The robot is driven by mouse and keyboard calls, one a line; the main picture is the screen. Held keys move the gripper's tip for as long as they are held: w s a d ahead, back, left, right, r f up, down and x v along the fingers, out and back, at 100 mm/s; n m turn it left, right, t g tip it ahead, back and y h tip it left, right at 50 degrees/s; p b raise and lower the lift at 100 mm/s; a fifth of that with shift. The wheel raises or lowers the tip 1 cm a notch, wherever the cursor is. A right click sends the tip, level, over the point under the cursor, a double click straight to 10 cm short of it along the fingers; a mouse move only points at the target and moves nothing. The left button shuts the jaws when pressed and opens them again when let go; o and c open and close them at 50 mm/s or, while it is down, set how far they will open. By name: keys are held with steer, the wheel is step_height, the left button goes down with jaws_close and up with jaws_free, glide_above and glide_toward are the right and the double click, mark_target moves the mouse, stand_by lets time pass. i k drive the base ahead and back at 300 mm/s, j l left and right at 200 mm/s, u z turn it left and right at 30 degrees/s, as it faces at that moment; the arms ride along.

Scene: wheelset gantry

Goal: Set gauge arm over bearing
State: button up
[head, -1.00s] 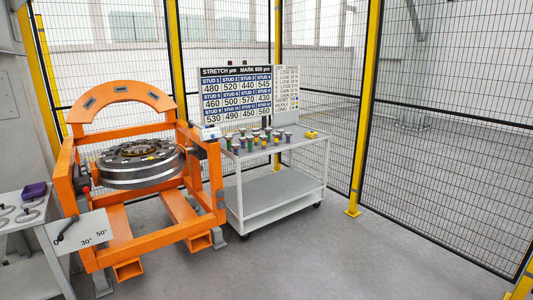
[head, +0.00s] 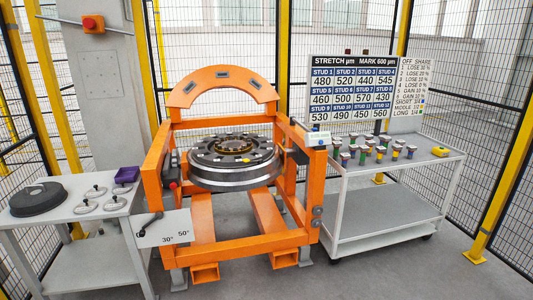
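An orange gantry frame (head: 203,214) stands in the middle of the head view. It carries a round metal wheelset (head: 236,175) with a dark studded top and a brass-coloured bearing ring (head: 236,147) at its centre. A small yellow piece sits on the wheel top. An orange arch (head: 222,76) with dark slots stands up behind the wheel. A dark crank lever (head: 149,226) sits by an angle plate (head: 167,228) marked 30° and 50°. I cannot tell which part is the gauge arm. My gripper is not in view.
A left table (head: 75,212) holds a black ring-shaped part (head: 38,199), several shackle-like pieces and a purple box (head: 127,175). A right cart (head: 385,175) holds several coloured studs and a yellow item (head: 440,152). A stretch board (head: 352,92) stands behind it. Mesh fencing encloses the area.

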mark_target(292, 120)
steer(key=i, duration=1.8)
steer(key=j+u, duration=0.05)
steer(key=j, duration=0.05)
